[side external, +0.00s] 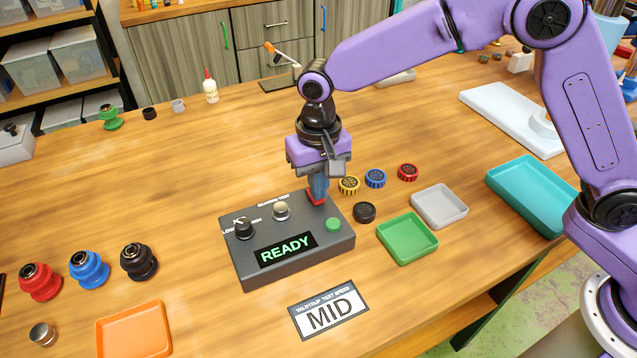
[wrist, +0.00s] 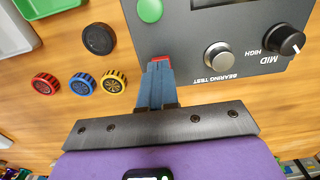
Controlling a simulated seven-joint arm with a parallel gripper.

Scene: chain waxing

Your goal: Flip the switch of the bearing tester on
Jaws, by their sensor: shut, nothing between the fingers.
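The bearing tester (side external: 295,278) is a dark grey box on the wooden table, with its lit display (side external: 286,250) reading READY in green. A red switch (side external: 312,196) sits at its back right corner, mostly hidden by my fingers; a red sliver of it (wrist: 160,57) shows at the fingertips in the wrist view. My gripper (side external: 318,194) points down over the switch, its blue fingers shut and empty. The tips are at or touching the switch; I cannot tell which. The switch position is hidden. A black speed knob (side external: 244,229), a metal post (side external: 282,211) and a green button (side external: 333,224) are also on the box.
A card (side external: 328,308) reading MID lies in front of the tester. Green (side external: 407,240) and grey (side external: 439,206) trays and several small wheels, including a black one (side external: 364,212), lie to the right. Red, blue and black hubs (side external: 139,262) and an orange tray (side external: 134,332) stand left.

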